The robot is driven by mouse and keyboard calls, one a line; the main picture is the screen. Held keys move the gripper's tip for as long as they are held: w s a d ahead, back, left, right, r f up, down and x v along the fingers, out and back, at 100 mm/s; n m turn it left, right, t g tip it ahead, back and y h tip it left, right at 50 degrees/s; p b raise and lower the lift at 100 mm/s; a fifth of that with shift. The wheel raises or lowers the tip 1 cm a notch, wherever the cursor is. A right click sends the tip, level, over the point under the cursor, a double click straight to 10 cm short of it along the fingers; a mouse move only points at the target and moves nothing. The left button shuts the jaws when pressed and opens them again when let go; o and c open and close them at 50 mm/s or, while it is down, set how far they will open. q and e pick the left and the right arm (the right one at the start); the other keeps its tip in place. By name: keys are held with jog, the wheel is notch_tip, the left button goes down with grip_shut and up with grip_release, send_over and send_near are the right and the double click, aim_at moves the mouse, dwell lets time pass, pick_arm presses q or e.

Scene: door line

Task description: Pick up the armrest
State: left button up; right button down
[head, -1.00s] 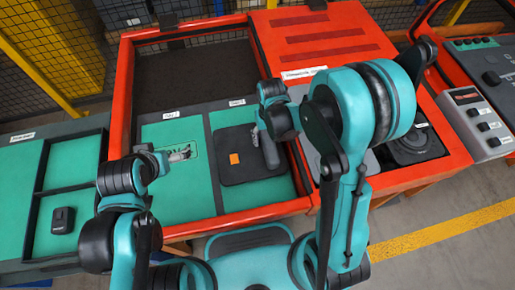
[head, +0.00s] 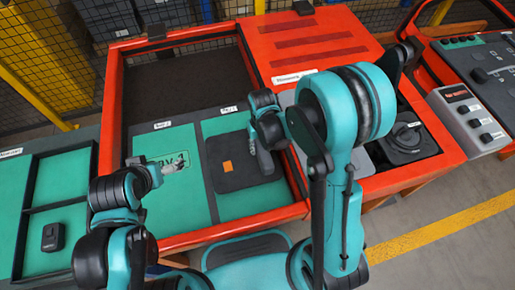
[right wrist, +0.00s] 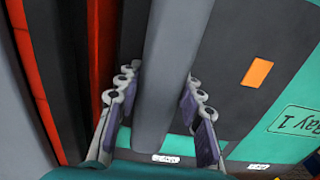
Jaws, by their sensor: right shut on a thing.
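The armrest (head: 263,159) is a long dark grey bar. My right gripper (head: 258,146) is shut on it near the right edge of a dark panel (head: 222,148). In the right wrist view the armrest (right wrist: 172,75) runs between the two fingers of the right gripper (right wrist: 158,115). I cannot tell how far it is clear of the panel. My left gripper (head: 177,165) is over the green bay at left, apart from the armrest; its finger opening is too small to tell.
An orange patch (head: 227,168) marks the panel. A red frame (head: 112,105) surrounds the bays. A green tray (head: 75,218) with a small black object (head: 53,236) stands at left. A grey control box (head: 474,124) and a black knob unit (head: 408,142) are at right.

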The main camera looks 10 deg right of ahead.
notch_tip(320, 180, up, 26)
jog(key=p, duration=1.2)
jog(key=shift+f+p, duration=0.15)
jog(key=shift+p, duration=0.25)
